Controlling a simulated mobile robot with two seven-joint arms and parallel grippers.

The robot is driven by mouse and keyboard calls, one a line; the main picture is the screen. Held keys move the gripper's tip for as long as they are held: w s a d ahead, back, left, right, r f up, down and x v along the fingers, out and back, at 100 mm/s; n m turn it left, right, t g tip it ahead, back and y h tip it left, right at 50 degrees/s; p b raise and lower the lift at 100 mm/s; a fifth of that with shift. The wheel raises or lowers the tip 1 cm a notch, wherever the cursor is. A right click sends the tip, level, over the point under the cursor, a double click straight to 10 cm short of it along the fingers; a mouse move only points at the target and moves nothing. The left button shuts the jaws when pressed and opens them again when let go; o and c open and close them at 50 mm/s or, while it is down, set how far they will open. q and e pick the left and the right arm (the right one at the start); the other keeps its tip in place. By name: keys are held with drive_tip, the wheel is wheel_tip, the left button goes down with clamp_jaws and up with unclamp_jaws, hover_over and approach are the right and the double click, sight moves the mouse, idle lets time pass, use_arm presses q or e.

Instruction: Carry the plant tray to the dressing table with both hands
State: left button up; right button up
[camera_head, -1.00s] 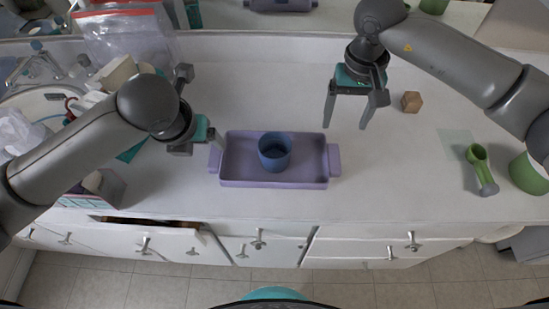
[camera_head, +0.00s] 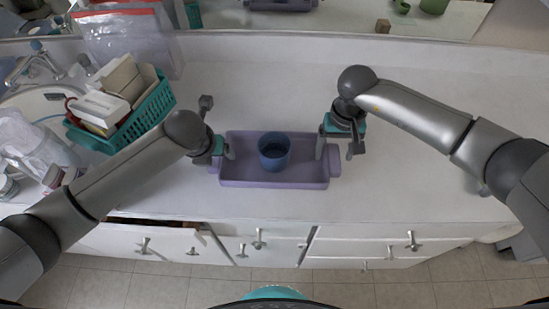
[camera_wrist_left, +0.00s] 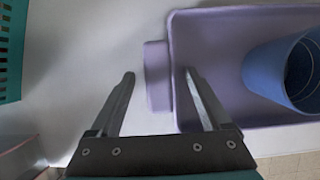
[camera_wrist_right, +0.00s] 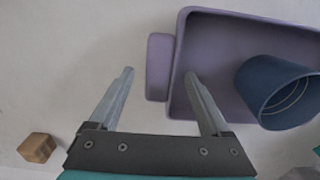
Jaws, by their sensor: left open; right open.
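The purple plant tray (camera_head: 240,174) lies on the white counter with a blue pot (camera_head: 273,146) standing in it. My left gripper (camera_head: 222,152) is at the tray's left end. In the left wrist view its open fingers (camera_wrist_left: 158,82) lie to either side of the left handle (camera_wrist_left: 157,75), one over the tray's inside. My right gripper (camera_head: 328,150) is at the right end. In the right wrist view its open fingers (camera_wrist_right: 158,80) straddle the line of the right handle (camera_wrist_right: 160,66), one over the tray's inside. Whether the fingers touch the tray cannot be told.
A teal basket (camera_head: 150,108) with boxes stands at the left, beside the sink (camera_head: 40,104). A small wooden block (camera_wrist_right: 37,147) shows in the right wrist view. Drawers (camera_head: 365,247) line the counter's front. The counter behind the tray is clear.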

use_arm(q)
drive_tip(key=shift+c, duration=0.2)
use_arm(e)
drive_tip(key=shift+c, duration=0.2)
use_arm(q)
clamp_jaws()
use_arm(e)
clamp_jaws()
use_arm(q)
drive_tip(key=shift+w, duration=0.1)
use_arm(e)
drive_tip(key=shift+w, duration=0.1)
idle(0.6)
